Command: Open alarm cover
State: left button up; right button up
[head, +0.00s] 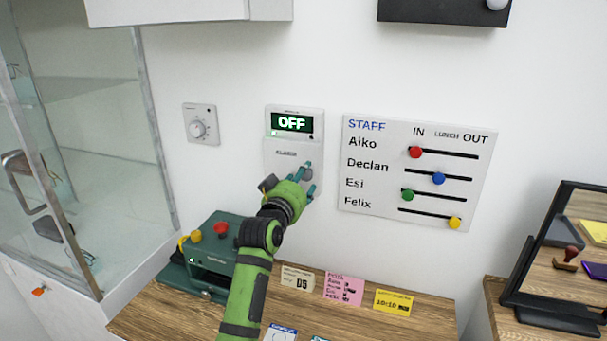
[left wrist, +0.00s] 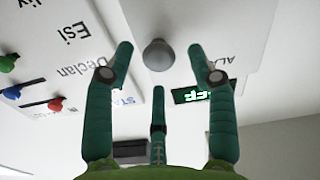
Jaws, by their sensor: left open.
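The white alarm panel (head: 294,113) is on the wall, with a lit green display (head: 292,123) reading OFF. Below the display is the alarm cover (head: 276,165), flat against the panel, with a grey round knob (left wrist: 158,55). My left gripper (head: 309,178) is open at the cover's right part and hides some of it. In the left wrist view, which is upside down, its teal fingers stand on either side of the knob, with visible gaps. My right gripper is not in view.
A staff board (head: 415,170) with coloured sliders hangs right of the panel, and a dial (head: 199,124) hangs left. A glass cabinet (head: 95,150) stands at left. Below, a green machine (head: 212,255) and note cards (head: 343,288) sit on the wooden counter (head: 425,320).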

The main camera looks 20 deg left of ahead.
pick_arm(q)
jog(key=shift+w, duration=0.85)
grip_shut()
jog(key=shift+s, duration=0.15)
